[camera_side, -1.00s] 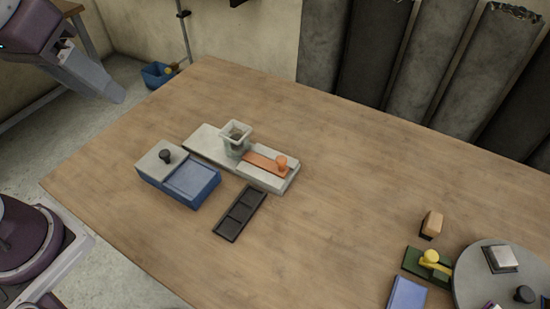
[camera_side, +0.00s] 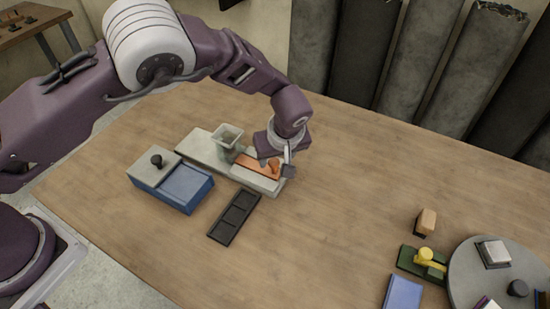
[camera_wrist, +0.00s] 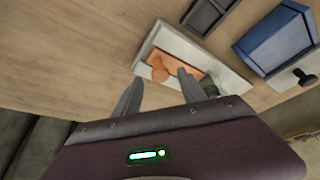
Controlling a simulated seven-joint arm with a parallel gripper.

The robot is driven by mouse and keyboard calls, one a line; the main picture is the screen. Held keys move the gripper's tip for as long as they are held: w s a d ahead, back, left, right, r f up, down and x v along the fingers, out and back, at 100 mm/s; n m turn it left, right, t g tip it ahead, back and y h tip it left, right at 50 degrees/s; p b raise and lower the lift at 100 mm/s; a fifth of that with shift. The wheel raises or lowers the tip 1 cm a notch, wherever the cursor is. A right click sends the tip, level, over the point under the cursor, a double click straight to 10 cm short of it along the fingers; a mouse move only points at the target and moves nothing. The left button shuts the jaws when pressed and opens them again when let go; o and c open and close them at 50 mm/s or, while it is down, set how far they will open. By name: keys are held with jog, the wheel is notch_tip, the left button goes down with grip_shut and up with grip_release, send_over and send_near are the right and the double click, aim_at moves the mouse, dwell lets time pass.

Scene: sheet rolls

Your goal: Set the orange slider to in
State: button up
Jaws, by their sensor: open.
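The orange slider (camera_side: 257,168) is a flat strip with a round upright knob, lying in a pale grey block (camera_side: 205,148). A grey square funnel (camera_side: 228,135) stands on the block at the slider's left end, and the knob is at the right end. In the wrist view the orange slider (camera_wrist: 183,60) shows with its knob between the fingertips in the picture. My gripper (camera_wrist: 160,76) is open, with a finger on either side of the knob. In the side view my gripper (camera_side: 284,164) is at the block's right end, partly hiding it. I cannot tell whether a finger touches the knob.
A blue box (camera_side: 186,187) with a grey top and black knob is left of the block. A black compartment tray (camera_side: 235,216) lies in front. A round grey turntable (camera_side: 470,270), a yellow-handled green piece (camera_side: 424,260) and a tan block (camera_side: 426,221) are at right. The middle table is clear.

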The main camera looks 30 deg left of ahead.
jog(key=shift+x, duration=0.85)
grip_shut()
dwell(0.8)
